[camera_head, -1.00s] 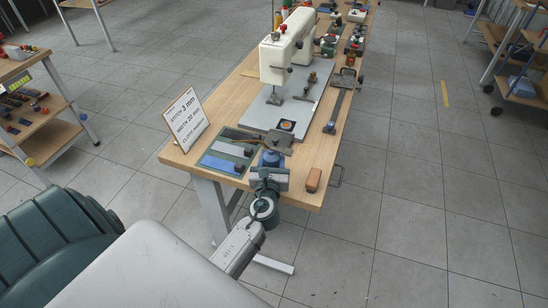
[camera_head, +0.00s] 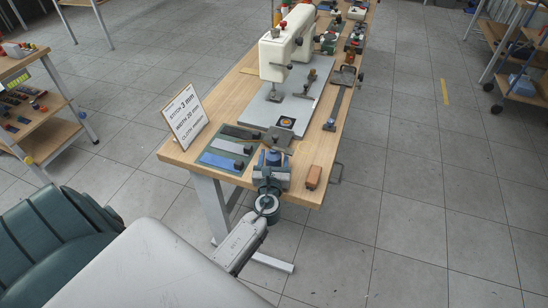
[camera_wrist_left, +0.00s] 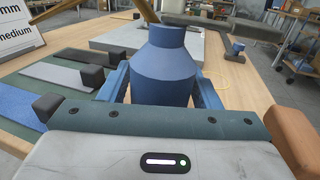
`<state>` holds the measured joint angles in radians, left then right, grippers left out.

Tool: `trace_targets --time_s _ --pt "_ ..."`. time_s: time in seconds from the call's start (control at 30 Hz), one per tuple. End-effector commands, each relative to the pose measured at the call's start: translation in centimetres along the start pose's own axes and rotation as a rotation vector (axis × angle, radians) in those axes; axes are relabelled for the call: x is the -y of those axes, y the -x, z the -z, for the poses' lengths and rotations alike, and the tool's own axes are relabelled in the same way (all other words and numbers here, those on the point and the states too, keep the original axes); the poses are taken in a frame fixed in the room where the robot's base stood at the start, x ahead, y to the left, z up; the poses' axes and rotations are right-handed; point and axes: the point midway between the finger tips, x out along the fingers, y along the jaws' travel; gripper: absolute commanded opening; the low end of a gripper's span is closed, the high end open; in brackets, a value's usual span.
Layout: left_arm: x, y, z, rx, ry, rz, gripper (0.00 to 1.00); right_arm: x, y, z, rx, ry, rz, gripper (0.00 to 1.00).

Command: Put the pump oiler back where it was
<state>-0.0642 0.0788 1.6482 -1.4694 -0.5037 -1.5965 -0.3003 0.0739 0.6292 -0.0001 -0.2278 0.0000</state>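The pump oiler is a blue can with a tapered shoulder and short neck, at the near end of the table in the head view (camera_head: 272,158). It fills the middle of the left wrist view (camera_wrist_left: 164,68). A brownish rod, seemingly its spout, shows above its neck. My left gripper (camera_head: 272,172) has one blue finger on each side of the can and appears shut on it. The gripper's front (camera_wrist_left: 160,120) hides the can's base, so I cannot tell whether it touches the table. My right gripper is not in view.
Cloth strips (camera_head: 226,148) with dark blocks lie left of the oiler, by a white sign (camera_head: 184,117). A brown block (camera_head: 313,177) stands to its right. A grey plate (camera_head: 262,113) under a white sewing machine (camera_head: 287,45) lies beyond. Bare wood shows around (camera_head: 318,150).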

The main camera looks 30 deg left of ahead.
Motion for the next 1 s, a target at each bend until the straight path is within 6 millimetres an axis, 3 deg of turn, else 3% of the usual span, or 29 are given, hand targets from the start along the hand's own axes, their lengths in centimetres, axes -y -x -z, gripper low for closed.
trace_targets --time_s 0.4,0.57,0.8,1.0 --pt "0.0 0.1 -0.5 0.000 0.000 0.000 0.65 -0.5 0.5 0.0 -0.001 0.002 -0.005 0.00" --pt "0.0 2.8 0.0 -0.003 0.002 0.000 0.65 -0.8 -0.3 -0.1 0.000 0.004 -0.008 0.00" --pt "0.0 8.1 0.1 -0.003 0.003 0.000 0.65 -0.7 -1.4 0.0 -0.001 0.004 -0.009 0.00" --pt "0.0 11.1 -0.1 -0.001 0.002 0.000 0.65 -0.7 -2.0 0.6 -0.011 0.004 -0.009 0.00"
